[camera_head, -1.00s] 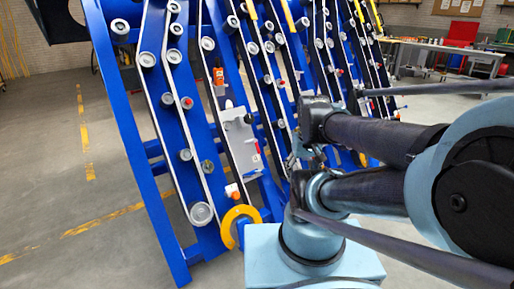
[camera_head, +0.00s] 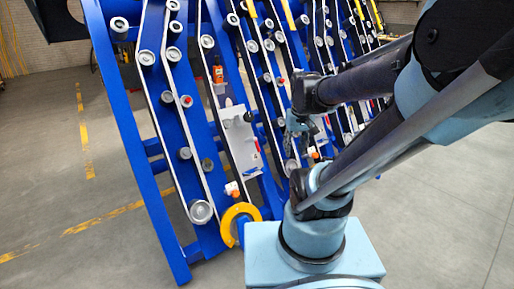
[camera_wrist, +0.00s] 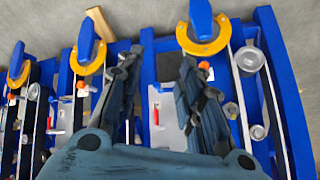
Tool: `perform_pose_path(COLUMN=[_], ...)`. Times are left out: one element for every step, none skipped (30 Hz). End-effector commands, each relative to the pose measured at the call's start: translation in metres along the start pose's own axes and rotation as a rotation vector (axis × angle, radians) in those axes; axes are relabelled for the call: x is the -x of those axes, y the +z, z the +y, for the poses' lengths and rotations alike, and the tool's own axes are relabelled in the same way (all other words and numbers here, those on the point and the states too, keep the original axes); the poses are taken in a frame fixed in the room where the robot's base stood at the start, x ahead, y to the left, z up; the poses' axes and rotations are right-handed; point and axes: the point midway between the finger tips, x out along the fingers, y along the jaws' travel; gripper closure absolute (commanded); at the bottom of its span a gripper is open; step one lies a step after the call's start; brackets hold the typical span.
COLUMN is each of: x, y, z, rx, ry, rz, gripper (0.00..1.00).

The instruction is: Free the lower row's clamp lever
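A small red lever (camera_head: 257,146) sits at the right edge of a pale plate (camera_head: 238,128) on the blue chassis in the head view. In the wrist view a red lever (camera_wrist: 156,115) shows on a pale plate (camera_wrist: 166,103) between my fingers, and another red lever (camera_wrist: 49,122) is further left. I cannot tell which is the lower row's clamp lever. My gripper (camera_wrist: 160,65) is open and empty, its fingers spread on either side of the nearer plate. In the head view my gripper (camera_head: 297,124) is right of the plate, apart from its lever.
The ring also shows at the top of the wrist view (camera_wrist: 184,38). Rollers (camera_head: 201,211) and slanted blue rails crowd the chassis. Open floor (camera_head: 60,180) lies left.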

Motion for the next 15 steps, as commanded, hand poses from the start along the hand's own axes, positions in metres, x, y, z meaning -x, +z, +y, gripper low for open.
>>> perform_pose_path(x=[0.001,0.001,0.001,0.000,0.000,-0.001,-0.002,-0.003,-0.004,-0.006,-0.007,-0.009,-0.011,-0.013,-0.016], y=[-0.013,-0.021,-0.031,-0.038,-0.045,-0.055,-0.062,-0.070,-0.080,-0.087,-0.095,-0.105,-0.112,-0.119,-0.130], z=[-0.001,-0.001,-0.001,-0.002,-0.002,-0.003,-0.004,-0.004,-0.005,-0.006,-0.006,-0.008,-0.009,-0.009,-0.011], rx=[0.011,0.018,0.027,0.033,0.041,0.051,0.058,0.065,0.073,0.080,0.086,0.096,0.103,0.110,0.119], ry=[-0.001,-0.001,-0.002,-0.002,-0.003,-0.003,-0.003,-0.004,-0.004,-0.005,-0.005,-0.005,-0.006,-0.006,-0.007], rz=[0.005,0.008,0.013,0.016,0.020,0.025,0.029,0.032,0.037,0.040,0.043,0.048,0.051,0.055,0.060], gripper=[0.65,0.65,0.65,0.65,0.65,0.65,0.65,0.65,0.65,0.65,0.65,0.65,0.65,0.65,0.65])
